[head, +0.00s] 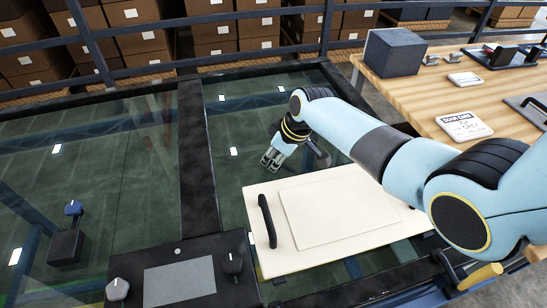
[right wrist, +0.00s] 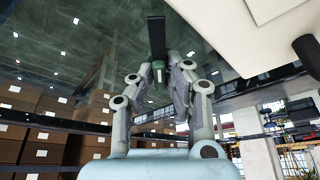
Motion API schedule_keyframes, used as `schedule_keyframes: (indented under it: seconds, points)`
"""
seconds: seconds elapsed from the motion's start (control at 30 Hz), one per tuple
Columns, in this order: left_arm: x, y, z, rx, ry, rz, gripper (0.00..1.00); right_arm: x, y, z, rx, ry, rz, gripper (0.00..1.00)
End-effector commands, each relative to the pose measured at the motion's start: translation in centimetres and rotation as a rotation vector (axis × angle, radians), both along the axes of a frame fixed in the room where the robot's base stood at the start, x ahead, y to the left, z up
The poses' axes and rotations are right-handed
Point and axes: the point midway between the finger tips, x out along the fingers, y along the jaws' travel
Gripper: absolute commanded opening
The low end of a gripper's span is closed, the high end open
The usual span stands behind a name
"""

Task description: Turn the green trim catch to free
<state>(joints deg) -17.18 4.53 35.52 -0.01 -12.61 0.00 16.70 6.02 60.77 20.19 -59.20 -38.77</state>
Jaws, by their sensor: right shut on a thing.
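My right gripper (head: 270,160) reaches down over the dark glass, just beyond the far edge of the cream panel. In the right wrist view my right gripper (right wrist: 159,75) has its fingers closed around a small green part with a dark bar above it, which looks like the green trim catch (right wrist: 157,50). The fingers cover much of the catch, and its exact turn angle is hard to tell. In the head view the catch is hidden at the fingertips. My left gripper is not in view.
The cream panel (head: 340,215) with a black handle (head: 267,220) lies near the gripper. A dark console (head: 180,275) with knobs stands at the front. A wooden table (head: 430,95) with a dark box (head: 390,52) and a card (head: 464,126) is at right. Stacked cartons stand behind a rail.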

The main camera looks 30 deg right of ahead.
Motion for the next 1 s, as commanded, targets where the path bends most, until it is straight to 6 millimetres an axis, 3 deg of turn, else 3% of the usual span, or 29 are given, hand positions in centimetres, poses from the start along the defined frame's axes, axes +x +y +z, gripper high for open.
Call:
schedule_keyframes:
  seconds: [0.6,1.0]
  points:
    - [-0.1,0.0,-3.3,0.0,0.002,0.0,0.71,0.2,-0.2,-0.3,-0.001,0.0,0.559,0.0]
    - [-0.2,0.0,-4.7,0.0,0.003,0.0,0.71,0.3,-0.2,-0.1,0.0,0.0,0.763,0.0]
